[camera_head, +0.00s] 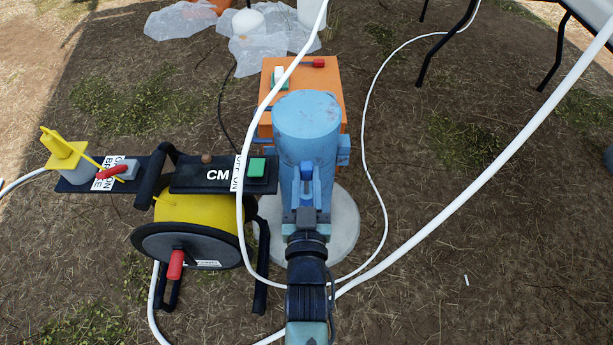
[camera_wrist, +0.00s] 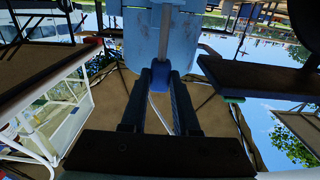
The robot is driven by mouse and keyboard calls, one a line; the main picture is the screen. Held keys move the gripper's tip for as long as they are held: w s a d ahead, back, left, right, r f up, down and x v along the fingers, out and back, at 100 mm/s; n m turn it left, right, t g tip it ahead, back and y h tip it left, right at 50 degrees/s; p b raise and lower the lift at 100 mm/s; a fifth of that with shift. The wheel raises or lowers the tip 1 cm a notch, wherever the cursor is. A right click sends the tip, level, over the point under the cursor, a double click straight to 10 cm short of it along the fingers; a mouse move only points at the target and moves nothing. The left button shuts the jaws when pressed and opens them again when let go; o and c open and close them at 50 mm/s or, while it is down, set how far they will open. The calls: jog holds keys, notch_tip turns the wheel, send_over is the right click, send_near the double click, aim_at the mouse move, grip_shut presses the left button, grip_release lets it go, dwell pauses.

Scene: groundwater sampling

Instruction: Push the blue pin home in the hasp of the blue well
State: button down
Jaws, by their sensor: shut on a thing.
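The blue well (camera_head: 306,118) stands upright on a round pale concrete pad (camera_head: 346,222) in the head view. Its blue metal also fills the top middle of the wrist view (camera_wrist: 137,35). My gripper (camera_wrist: 160,76) is at the near side of the well, its fingers closed on the blue pin (camera_wrist: 160,70). The darker blue end of the pin sits between the fingertips, close against the well. A grey rod (camera_wrist: 165,32) runs up from it in the wrist view. The hasp cannot be told apart clearly, and how deep the pin sits is hidden.
A yellow cable reel (camera_head: 190,213) with a black frame stands close on the left. An orange case (camera_head: 328,78) is behind the well. White hoses (camera_head: 377,190) loop around the well and across the right. Open ground lies at the right.

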jog(key=shift+f+b, duration=2.4)
jog(key=shift+f, duration=0.75)
jog(key=c, duration=0.6)
grip_release()
jog(key=shift+s, duration=0.1)
jog(key=p, duration=0.6)
send_near(307, 190)
jog(key=shift+s, duration=2.35)
